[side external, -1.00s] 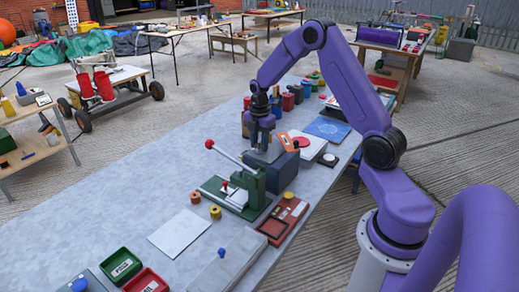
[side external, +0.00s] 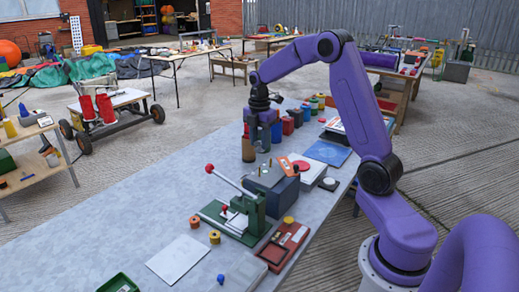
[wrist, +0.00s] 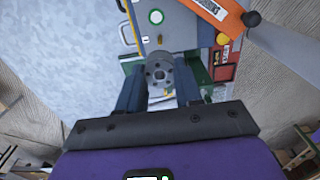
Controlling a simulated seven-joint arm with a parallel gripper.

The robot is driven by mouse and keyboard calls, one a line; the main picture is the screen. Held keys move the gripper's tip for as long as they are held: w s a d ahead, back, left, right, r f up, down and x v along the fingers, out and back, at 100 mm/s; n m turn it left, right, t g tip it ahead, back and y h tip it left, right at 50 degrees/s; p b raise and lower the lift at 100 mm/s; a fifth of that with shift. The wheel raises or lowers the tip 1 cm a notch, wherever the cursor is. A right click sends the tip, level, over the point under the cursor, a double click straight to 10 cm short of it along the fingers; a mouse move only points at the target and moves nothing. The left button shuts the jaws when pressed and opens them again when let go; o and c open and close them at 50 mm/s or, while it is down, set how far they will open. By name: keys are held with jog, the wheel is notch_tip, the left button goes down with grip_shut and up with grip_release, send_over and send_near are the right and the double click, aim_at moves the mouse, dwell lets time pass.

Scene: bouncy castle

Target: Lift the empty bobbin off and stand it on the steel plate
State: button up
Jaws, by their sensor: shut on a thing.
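My gripper (side external: 264,140) is shut on the bobbin, in the air above the dark blue box with the grey top (side external: 268,176). In the wrist view the grey metal bobbin (wrist: 159,73) sits between the two fingertips, its round flange with small holes facing the camera. No thread shows on it. The box's grey top (wrist: 178,30) lies below, with a white disc and a thin yellowish pin. A pale flat sheet (side external: 178,259) lies on the table at front left, clear of the gripper; I cannot tell whether it is the steel plate.
A green lever press (side external: 238,215) with a red-knobbed handle stands just in front of the box. A red tray (side external: 285,245) lies beside it. Several coloured spools line the table behind. The table's left side is clear.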

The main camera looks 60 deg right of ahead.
jog(key=shift+r, duration=2.4)
jog(key=shift+a, duration=0.1)
jog(key=s+a+f, duration=0.3)
jog(key=a+f, duration=0.2)
jog(key=a, duration=0.4)
jog(key=s+a+f, duration=0.2)
jog(key=a+f, duration=0.2)
jog(key=a, duration=0.5)
jog(key=s+a+f, duration=0.3)
jog(key=a+f, duration=0.2)
jog(key=a, duration=0.3)
send_over(190, 246)
jog(key=f, duration=0.9)
jog(key=shift+s, duration=0.35)
jog(key=shift+w+f, duration=0.15)
jog(key=shift+f, duration=0.1)
jog(key=shift+w+f, duration=0.1)
jog(key=shift+f, duration=1.5)
